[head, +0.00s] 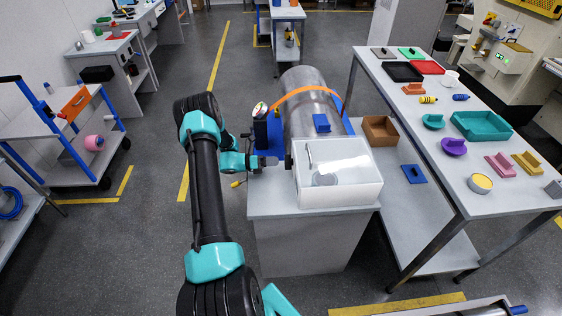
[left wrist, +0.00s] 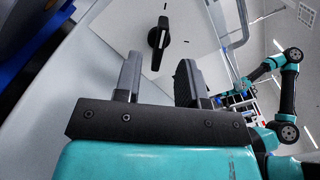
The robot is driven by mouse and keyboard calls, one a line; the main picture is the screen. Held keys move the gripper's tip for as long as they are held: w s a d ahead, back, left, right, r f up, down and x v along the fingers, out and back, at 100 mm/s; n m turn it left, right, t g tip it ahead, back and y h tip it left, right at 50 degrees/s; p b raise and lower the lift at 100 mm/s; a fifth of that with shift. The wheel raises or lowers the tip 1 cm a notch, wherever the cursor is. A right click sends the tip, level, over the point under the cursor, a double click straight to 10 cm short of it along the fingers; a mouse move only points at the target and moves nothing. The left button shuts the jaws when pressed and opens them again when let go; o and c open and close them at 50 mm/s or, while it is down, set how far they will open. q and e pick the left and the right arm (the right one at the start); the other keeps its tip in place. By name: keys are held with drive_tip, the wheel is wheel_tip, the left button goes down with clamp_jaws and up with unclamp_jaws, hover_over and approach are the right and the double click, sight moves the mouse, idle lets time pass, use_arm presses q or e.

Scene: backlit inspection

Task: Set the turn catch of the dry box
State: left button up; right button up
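The dry box (head: 340,190) is a white, see-through-topped box on a grey pedestal, right of my left gripper in the head view. Its turn catch (left wrist: 158,38) is a black knob with a bar handle on a pale face in the left wrist view. Small dark marks lie on the face near it. My left gripper (head: 280,161) points at the box's left side. In the left wrist view its two dark fingers (left wrist: 159,75) are apart with nothing between them, and the catch appears just beyond their tips. My right arm shows small at the right there; its gripper is too small to read.
A metal cylinder (head: 303,100) with an orange band lies behind the box, with a round gauge (head: 260,110) at its left. A long table (head: 440,165) with trays and coloured parts stands at the right. The floor left of my arm is clear up to a trolley (head: 60,140).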

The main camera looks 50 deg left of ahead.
sight(288, 162)
use_arm(q)
drive_tip(key=shift+x, duration=1.65)
clamp_jaws()
